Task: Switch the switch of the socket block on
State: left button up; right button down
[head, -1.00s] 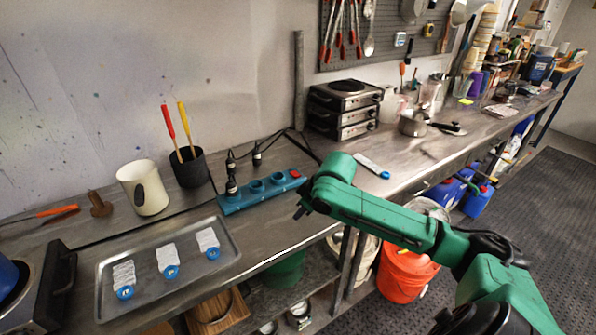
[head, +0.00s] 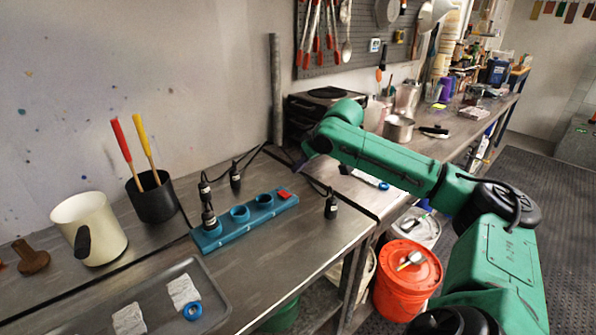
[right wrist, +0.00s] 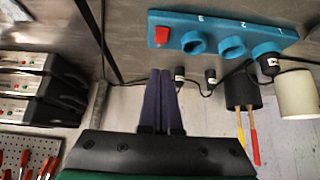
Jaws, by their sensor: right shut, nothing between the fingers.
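The teal socket block (head: 222,238) lies on the metal bench, with a red switch (head: 284,194) at its right end. In the right wrist view the block (right wrist: 212,19) is at the top, and the switch (right wrist: 162,36) is at its left end. I cannot tell which way the switch is set. A black plug (head: 209,217) is in the socket at the other end; two sockets between are empty. My right gripper (head: 302,165) is shut and empty, apart from the switch and beyond it. Its fingers (right wrist: 163,72) point toward the block in the wrist view. My left gripper is not in view.
Loose black plugs on cords (head: 235,175) stand behind the block, and another (head: 331,205) is right of it. A tray (head: 215,290), a cream mug (head: 95,228) and a black pot (head: 152,200) are to the left. Hotplates (head: 300,105) stand behind my arm.

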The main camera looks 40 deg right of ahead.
aim_at(285, 194)
jog(key=p+x, duration=0.1)
jog(key=x, duration=0.4)
jog(key=shift+w+f, duration=0.15)
jog(key=shift+f, duration=0.05)
jog(key=f, duration=0.3)
jog(key=f+p, duration=0.1)
jog(key=shift+w+f, duration=0.3)
jog(key=shift+w, duration=0.1)
jog(key=shift+s+f, duration=0.15)
jog(key=shift+f, duration=0.35)
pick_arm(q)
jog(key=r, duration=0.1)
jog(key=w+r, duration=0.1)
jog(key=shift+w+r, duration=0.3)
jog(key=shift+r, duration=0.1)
